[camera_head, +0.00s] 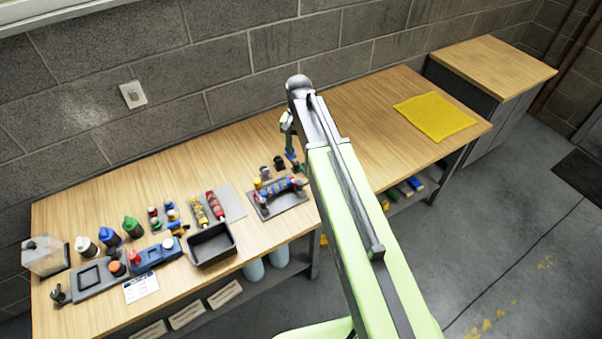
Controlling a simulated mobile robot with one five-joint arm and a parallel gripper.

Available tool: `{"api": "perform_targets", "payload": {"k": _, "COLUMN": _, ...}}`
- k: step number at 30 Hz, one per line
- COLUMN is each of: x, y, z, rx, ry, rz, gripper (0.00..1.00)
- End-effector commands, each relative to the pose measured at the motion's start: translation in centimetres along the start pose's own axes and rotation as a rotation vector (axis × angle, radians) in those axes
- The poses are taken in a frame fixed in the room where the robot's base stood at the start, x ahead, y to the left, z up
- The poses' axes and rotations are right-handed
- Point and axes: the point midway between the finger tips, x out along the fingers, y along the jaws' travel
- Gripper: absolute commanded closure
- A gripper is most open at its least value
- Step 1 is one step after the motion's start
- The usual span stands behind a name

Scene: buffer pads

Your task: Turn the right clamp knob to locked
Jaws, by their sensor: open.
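A dark fixture plate (289,203) lies on the wooden bench just left of my arm. A blue and red part (277,188) lies across it, with small dark and yellow pieces around it. Which piece is the right clamp knob, and how it is turned, is too small to tell. My gripper (292,158) hangs from the arm's far end, behind and a little right of the fixture. It is open, and I see nothing held in it. My green arm hides the bench just right of the fixture.
A black bin (212,244), red and yellow cylinders (208,207) and several bottles (108,237) stand to the left. A yellow cloth (434,116) lies at the right end of the bench (370,105). The bench between my arm and the cloth is clear.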

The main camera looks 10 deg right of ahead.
Motion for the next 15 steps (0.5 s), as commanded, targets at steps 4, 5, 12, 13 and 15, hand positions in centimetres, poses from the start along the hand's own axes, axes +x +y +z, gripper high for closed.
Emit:
{"api": "perform_targets", "payload": {"k": 4, "x": 0.1, "y": -0.1, "z": -0.3, "rx": 0.016, "ry": 0.0, "rz": 0.0, "gripper": 0.51}}
{"api": "perform_targets", "payload": {"k": 5, "x": 0.2, "y": 0.0, "z": -0.2, "rx": 0.015, "ry": 0.0, "rz": 0.0, "gripper": 0.51}}
{"api": "perform_targets", "payload": {"k": 12, "x": 2.8, "y": 0.0, "z": -0.2, "rx": 0.014, "ry": 0.0, "rz": 0.0, "gripper": 0.51}}
{"api": "perform_targets", "payload": {"k": 13, "x": 3.3, "y": 0.0, "z": -0.2, "rx": 0.014, "ry": 0.0, "rz": 0.0, "gripper": 0.51}}
{"api": "perform_targets", "payload": {"k": 15, "x": 4.7, "y": 0.1, "z": -0.2, "rx": 0.014, "ry": 0.0, "rz": 0.0, "gripper": 0.51}}
